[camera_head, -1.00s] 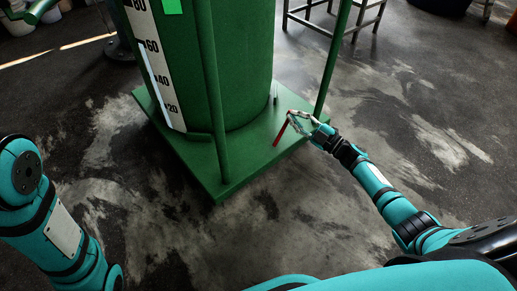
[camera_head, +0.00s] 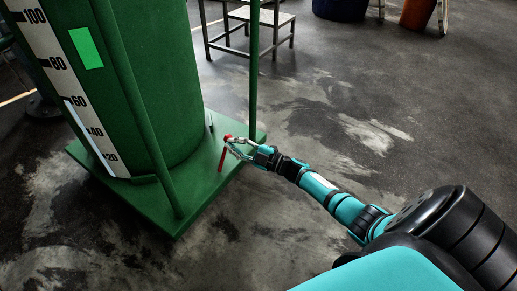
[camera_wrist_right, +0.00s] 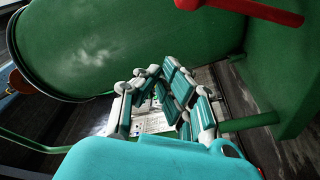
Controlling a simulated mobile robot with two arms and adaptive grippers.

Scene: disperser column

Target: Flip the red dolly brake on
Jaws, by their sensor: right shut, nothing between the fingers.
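The red dolly brake (camera_head: 222,159) is a thin red lever with a round hub, on the right part of the green dolly base (camera_head: 178,222). Its bar slants down toward the viewer in the head view. In the right wrist view the red brake (camera_wrist_right: 245,9) crosses the top edge, partly cut off. My right gripper (camera_head: 231,146) is right beside the lever's hub end, its fingers shut and empty. Whether they touch the lever is unclear. In the wrist view the fingers (camera_wrist_right: 160,78) are closed together below the red bar. My left gripper is out of view.
The green column (camera_head: 150,70) with its white scale stands on the base. A green post (camera_head: 253,70) rises close behind my right gripper. A metal step stool (camera_head: 262,17) stands farther back. Open concrete floor lies to the right.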

